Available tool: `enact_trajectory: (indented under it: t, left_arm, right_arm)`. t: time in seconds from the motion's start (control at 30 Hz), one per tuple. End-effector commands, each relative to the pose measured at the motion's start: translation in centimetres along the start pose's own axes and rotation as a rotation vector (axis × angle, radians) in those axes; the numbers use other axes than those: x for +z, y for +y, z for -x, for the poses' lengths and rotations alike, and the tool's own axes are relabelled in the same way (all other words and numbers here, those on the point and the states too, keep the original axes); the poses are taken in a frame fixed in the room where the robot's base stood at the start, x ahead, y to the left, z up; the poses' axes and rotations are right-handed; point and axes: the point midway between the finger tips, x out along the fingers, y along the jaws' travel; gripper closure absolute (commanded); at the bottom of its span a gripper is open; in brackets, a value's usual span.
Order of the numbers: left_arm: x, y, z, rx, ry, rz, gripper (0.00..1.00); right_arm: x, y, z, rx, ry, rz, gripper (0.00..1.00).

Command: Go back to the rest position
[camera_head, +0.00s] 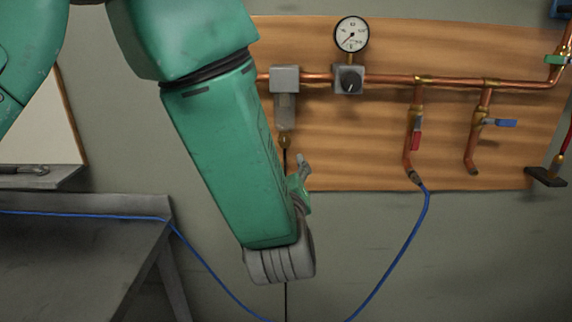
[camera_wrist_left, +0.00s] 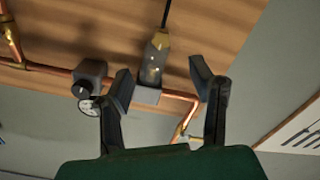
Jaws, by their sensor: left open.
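My left arm comes down from the top left in the head view, its green forearm across the middle. My left gripper (camera_head: 301,182) is mostly hidden behind the forearm and the grey wrist; a small green part and a grey tip show at its right edge. In the left wrist view my left gripper (camera_wrist_left: 163,84) is open, with two dark fingers apart and nothing held between them. The filter bowl (camera_wrist_left: 155,58) on the copper pipe shows beyond the gap between the fingers. My right gripper is not in view.
A wooden wall board (camera_head: 370,150) carries copper pipes, a pressure gauge (camera_head: 351,34), a regulator (camera_head: 348,80), a red-handled valve (camera_head: 416,138) and a blue-handled valve (camera_head: 500,122). A blue hose (camera_head: 405,250) loops down and across the grey bench (camera_head: 70,265) at the left.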

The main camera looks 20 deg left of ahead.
Motion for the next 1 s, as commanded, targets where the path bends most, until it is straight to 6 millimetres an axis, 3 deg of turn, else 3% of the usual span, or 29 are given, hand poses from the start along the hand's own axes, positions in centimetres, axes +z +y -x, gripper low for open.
enact_trajectory:
  t: [0.27, 0.37, 0.43, 0.57, 0.67, 0.8, 1.0]
  left_arm:
    - [0.1, -0.1, 0.0, -0.001, -0.003, -0.001, 0.51]
    - [1.6, -1.2, 0.0, -0.008, -0.042, -0.024, 0.51]
    - [3.9, -3.1, 0.1, -0.016, -0.107, -0.061, 0.51]
    - [10.6, -8.7, 1.2, -0.036, -0.308, -0.169, 0.51]
    - [16.1, -13.9, 3.4, -0.051, -0.494, -0.262, 0.51]
    - [22.5, -21.1, 8.3, -0.071, -0.758, -0.380, 0.51]
    - [28.7, -30.9, 17.9, -0.092, -1.142, -0.520, 0.51]
  right_arm:
    - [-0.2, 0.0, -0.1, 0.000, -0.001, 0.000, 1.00]
    - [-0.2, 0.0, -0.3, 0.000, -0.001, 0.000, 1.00]
    - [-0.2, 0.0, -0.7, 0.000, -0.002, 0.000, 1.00]
    - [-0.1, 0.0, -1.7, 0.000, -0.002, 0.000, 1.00]
    - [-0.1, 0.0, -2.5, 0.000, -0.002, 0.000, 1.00]
    - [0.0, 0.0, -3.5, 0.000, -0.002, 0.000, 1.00]
    - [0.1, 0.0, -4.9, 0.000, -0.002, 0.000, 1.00]
